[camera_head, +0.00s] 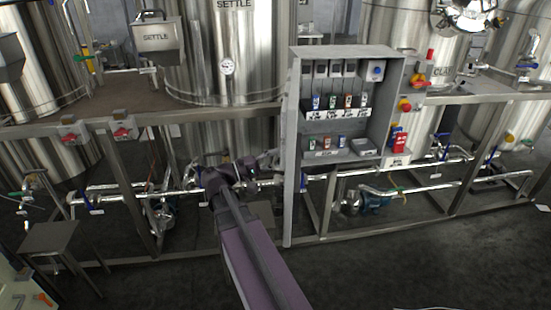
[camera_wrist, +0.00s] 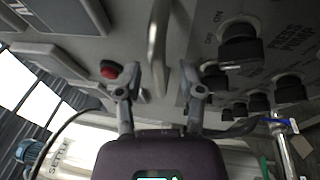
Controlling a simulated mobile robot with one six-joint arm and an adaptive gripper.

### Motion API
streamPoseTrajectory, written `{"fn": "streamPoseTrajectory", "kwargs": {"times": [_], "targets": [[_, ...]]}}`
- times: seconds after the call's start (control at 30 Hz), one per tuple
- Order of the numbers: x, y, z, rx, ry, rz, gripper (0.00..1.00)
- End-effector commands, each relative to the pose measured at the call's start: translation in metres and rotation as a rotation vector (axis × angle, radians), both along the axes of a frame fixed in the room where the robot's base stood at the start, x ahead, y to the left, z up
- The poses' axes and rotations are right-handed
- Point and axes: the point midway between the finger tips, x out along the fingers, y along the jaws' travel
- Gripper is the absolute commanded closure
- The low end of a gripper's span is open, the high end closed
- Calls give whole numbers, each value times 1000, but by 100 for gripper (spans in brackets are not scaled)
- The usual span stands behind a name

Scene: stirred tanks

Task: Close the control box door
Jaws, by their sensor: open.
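The grey control box (camera_head: 384,90) stands open in the head view, its shelves and switches showing. Its door (camera_head: 291,170) stands swung out on the left side, seen almost edge-on. My gripper (camera_head: 262,165) is just left of the door, on its outer side. In the wrist view the door's outer face (camera_wrist: 190,30) fills the upper part, with a metal bar handle (camera_wrist: 158,50). My gripper (camera_wrist: 161,92) is open, one finger on each side of the handle. I cannot tell whether either finger touches it. The handle is not clear in the head view.
Black knobs (camera_wrist: 240,45) and a red button (camera_wrist: 110,69) stick out from the door face near my fingers. Steel pipes (camera_head: 120,190) and a frame post (camera_head: 135,190) lie to the left. Steel tanks (camera_head: 225,50) stand behind. Dark floor is free at the lower right.

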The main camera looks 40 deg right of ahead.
Motion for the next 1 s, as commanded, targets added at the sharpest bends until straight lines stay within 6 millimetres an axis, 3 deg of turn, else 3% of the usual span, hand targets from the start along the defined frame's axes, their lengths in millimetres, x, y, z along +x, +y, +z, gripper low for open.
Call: {"fn": "streamPoseTrajectory", "kwargs": {"times": [0.37,0.53,1.0], "targets": [[-1,-2,0,0,0,0,50],[-1,-2,0,0,0,0,100],[-2,-6,0,0,0,1,100]]}}
